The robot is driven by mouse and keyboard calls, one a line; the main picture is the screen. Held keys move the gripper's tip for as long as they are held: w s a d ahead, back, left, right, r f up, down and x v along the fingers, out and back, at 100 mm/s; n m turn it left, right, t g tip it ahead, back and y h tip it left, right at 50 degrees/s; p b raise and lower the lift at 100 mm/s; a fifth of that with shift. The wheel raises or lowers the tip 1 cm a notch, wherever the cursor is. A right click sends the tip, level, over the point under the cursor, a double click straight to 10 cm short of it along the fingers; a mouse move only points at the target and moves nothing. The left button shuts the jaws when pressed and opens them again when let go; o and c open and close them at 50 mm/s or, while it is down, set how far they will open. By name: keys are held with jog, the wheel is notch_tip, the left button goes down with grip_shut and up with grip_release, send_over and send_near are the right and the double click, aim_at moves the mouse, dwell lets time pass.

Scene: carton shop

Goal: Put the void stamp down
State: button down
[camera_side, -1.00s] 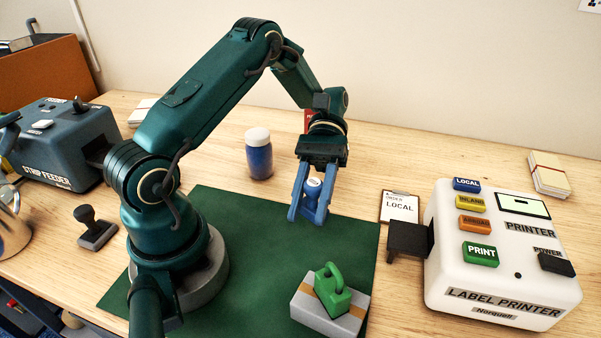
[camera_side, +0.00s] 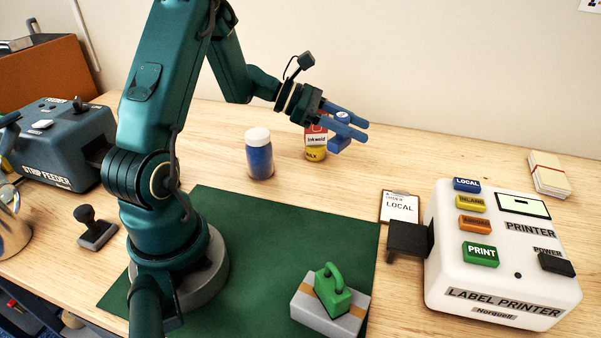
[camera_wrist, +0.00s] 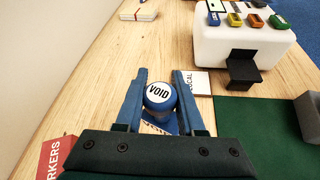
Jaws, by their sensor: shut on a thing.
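The void stamp (camera_wrist: 160,97) is blue, with a round white VOID label on its knob. It sits between the fingers of my gripper (camera_wrist: 160,73) in the wrist view. In the side view my gripper (camera_side: 366,131) is up over the back of the bench, pointing right and tilted slightly down. The stamp's blue base (camera_side: 339,145) shows below the fingers, and the fingers partly hide the rest. My gripper is shut on the stamp. It appears held above the wood, but its exact height is hard to tell.
The LOCAL order card (camera_side: 400,207) and label printer (camera_side: 500,255) are to the right. A carton (camera_side: 313,313) with a green tool lies on the green mat (camera_side: 265,265).

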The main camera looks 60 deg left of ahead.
jog(key=w+d+f, duration=0.1)
jog(key=d, duration=0.1)
jog(key=w+d+f, duration=0.1)
jog(key=d+f, duration=0.1)
jog(key=w+d+f, duration=0.1)
jog(key=w+d, duration=0.1)
jog(key=shift+d+f, duration=0.35)
jog(key=shift+f, duration=2)
jog(key=shift+f, duration=0.1)
jog(key=c, duration=0.5)
grip_release()
